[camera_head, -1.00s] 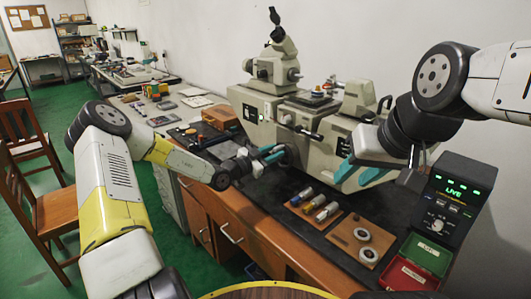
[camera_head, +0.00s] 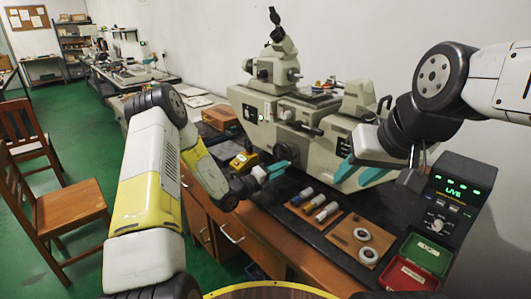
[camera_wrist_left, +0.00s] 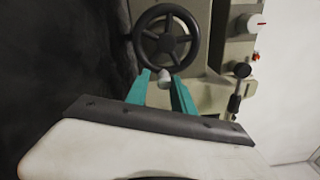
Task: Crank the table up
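The grey-green measuring machine (camera_head: 265,130) stands on the dark bench top, with its table (camera_head: 312,98) on top. Its dark spoked handwheel (camera_wrist_left: 167,37) is in the left wrist view; in the head view it shows partly behind my left gripper. A pale crank knob (camera_wrist_left: 165,82) sits at the wheel's lower rim. My left gripper (camera_head: 277,169) is in front of and below the wheel. Its teal fingers (camera_wrist_left: 162,92) are apart, with the knob appearing between their tips and gaps on both sides. My right gripper (camera_head: 358,174) is open and empty at the machine's right front.
A wooden board (camera_head: 317,206) with several cylinders and another board (camera_head: 354,238) with two rings lie in front of the machine. A lit display box (camera_head: 449,200) and a red and green box (camera_head: 413,268) stand at right. A yellow object (camera_head: 243,160) lies left of the wheel.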

